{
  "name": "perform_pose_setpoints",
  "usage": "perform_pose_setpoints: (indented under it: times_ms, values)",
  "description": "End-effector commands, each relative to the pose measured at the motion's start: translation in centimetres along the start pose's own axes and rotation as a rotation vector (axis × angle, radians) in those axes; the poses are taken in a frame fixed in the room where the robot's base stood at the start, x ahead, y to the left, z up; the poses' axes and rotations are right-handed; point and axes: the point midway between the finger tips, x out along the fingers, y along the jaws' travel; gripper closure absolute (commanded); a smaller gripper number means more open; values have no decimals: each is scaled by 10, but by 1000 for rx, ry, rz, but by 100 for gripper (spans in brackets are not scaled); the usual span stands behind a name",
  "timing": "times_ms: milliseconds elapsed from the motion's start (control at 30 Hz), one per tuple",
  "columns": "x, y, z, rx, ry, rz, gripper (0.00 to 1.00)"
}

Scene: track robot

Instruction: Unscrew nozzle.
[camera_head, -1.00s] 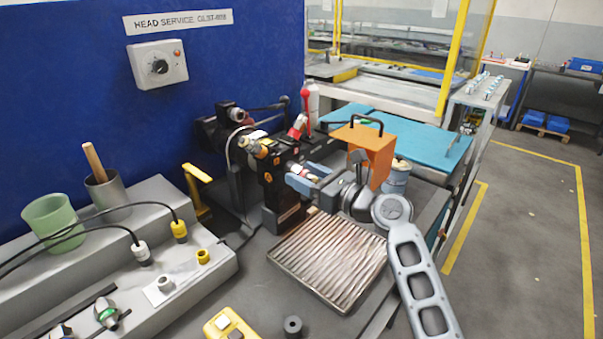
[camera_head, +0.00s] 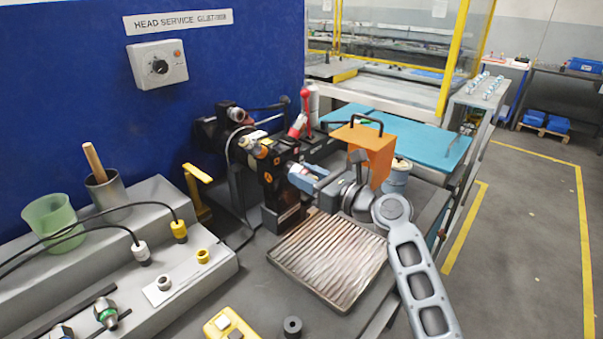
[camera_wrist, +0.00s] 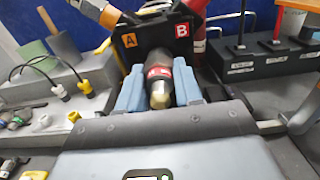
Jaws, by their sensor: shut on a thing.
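The nozzle (camera_wrist: 160,86) is dark with a red label and a pale brassy tip, and points toward the wrist camera. It sits at the front of a black head block (camera_wrist: 158,48) marked A and B. My gripper (camera_wrist: 160,97) has one light blue finger on each side of the nozzle and is shut on it. In the head view, my gripper (camera_head: 304,178) is at the front of the black block (camera_head: 270,172). A finger hides most of the nozzle there.
A ribbed metal tray (camera_head: 330,262) lies below my gripper. An orange housing (camera_head: 368,150) with a black handle stands close behind my wrist. A grey ledge at left carries a green cup (camera_head: 55,222), a metal cup (camera_head: 108,194) and cabled connectors (camera_head: 179,231).

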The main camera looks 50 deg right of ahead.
Motion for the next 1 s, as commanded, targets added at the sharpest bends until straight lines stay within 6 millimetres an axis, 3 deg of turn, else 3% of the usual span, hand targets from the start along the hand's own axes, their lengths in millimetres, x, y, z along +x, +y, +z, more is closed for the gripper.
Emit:
perform_pose_setpoints:
  times_ms: [367, 1000]
  values:
    - [0, 0, -1, -42, -1, -1, 100]
    - [0, -1, -2, -562, -2, -3, 100]
